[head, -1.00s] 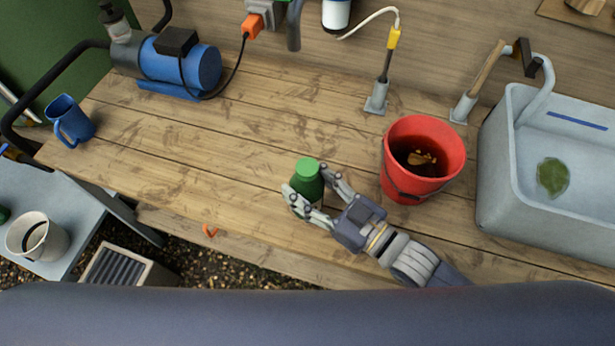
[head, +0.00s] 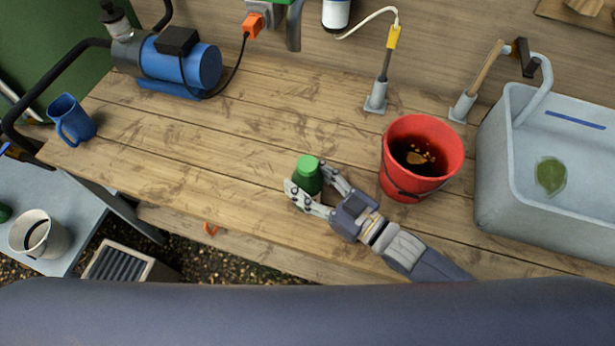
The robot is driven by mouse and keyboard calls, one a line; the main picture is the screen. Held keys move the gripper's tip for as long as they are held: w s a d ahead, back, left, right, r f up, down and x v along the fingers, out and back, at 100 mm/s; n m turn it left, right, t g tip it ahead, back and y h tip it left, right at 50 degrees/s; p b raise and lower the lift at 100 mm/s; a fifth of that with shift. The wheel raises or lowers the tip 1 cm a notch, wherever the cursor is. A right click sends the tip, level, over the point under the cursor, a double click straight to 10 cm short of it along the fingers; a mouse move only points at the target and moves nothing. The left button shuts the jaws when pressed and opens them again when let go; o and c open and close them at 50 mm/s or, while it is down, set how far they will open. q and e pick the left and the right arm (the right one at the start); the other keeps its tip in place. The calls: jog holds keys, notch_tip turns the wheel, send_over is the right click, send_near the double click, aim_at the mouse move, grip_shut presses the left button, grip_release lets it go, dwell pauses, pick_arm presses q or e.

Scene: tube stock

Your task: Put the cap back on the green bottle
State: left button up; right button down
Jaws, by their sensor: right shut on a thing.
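The green bottle (head: 306,184) stands near the front edge of the wooden worktop, left of the red bucket. A lighter green cap (head: 308,163) is on top of it; I cannot tell how firmly it is seated. My right gripper (head: 309,196) comes in from the lower right, its fingers on both sides of the bottle's dark green body, shut on it. The fingers hide part of the bottle's lower side. My left gripper is not in view.
The red bucket (head: 422,188) with dark liquid stands close to the right of my gripper. A grey sink (head: 497,185) is at the far right. A blue pump (head: 190,65) and blue jug (head: 72,118) are at the left. The middle-left worktop (head: 200,145) is clear.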

jog(key=c, duration=1.2)
grip_release()
jog(key=shift+f, duration=0.15)
jog(key=o, duration=0.5)
jog(key=shift+r, duration=0.2)
jog(key=b+v, duration=0.1)
jog(key=v, duration=0.9)
jog(key=shift+s+d+b, duration=0.15)
jog(key=shift+s+b, duration=0.1)
jog(key=shift+b, duration=0.05)
jog(key=shift+s+d, duration=0.45)
jog(key=shift+d, duration=0.1)
jog(key=shift+r, duration=0.1)
